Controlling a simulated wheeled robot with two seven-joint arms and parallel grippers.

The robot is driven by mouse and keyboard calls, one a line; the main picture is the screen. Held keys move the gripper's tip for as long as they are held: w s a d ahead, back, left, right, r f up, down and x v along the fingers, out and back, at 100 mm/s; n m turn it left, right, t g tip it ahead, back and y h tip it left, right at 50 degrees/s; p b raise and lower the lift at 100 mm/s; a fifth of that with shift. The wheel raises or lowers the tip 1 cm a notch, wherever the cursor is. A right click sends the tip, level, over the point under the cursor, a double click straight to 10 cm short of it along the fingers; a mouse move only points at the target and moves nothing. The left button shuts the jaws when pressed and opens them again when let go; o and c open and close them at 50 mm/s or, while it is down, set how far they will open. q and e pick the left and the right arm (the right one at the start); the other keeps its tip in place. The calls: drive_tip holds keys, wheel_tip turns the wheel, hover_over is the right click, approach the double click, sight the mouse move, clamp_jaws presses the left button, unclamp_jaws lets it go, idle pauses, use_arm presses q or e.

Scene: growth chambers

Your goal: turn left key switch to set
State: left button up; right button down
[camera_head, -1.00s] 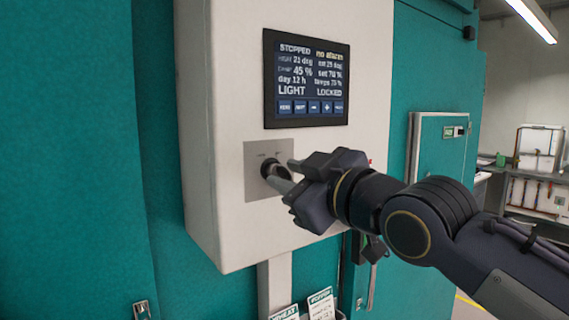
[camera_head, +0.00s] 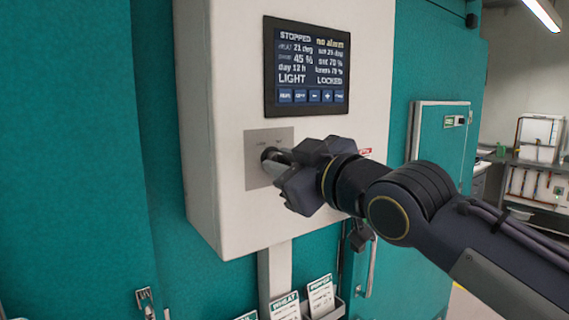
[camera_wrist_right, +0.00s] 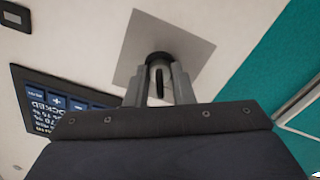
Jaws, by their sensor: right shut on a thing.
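The key switch (camera_head: 268,154) sits on a grey metal plate (camera_head: 257,170) low on the white control box, under the screen. My right gripper (camera_head: 277,157) is at the switch with its fingers shut on the key, and its hand hides part of the plate. In the right wrist view the two fingers (camera_wrist_right: 160,88) stand on either side of the key (camera_wrist_right: 159,82), in front of the dark round switch collar (camera_wrist_right: 158,58). The screen (camera_head: 307,66) reads STOPPED, no alarm and LOCKED. The small labels above the switch are too small to read. My left gripper is not in view.
The white control box (camera_head: 225,120) stands out from teal chamber walls (camera_head: 70,130). Below it hang paper packets (camera_head: 320,295) in a holder. A teal door panel (camera_head: 437,150) is at right, with shelves (camera_head: 535,180) behind it. My right arm fills the lower right.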

drive_tip(key=m+b, duration=0.1)
drive_tip(key=m, duration=0.1)
drive_tip(key=shift+f+m, duration=0.1)
drive_tip(key=shift+m, duration=0.2)
drive_tip(key=m+b, duration=0.1)
drive_tip(key=m, duration=0.1)
drive_tip(key=shift+m+b, duration=0.3)
drive_tip(key=shift+m, duration=0.1)
drive_tip(key=m+b, duration=0.1)
drive_tip(key=m, duration=0.2)
drive_tip(key=shift+m+b, duration=0.35)
drive_tip(key=shift+m, duration=1.15)
drive_tip(key=c, duration=1.6)
unclamp_jaws()
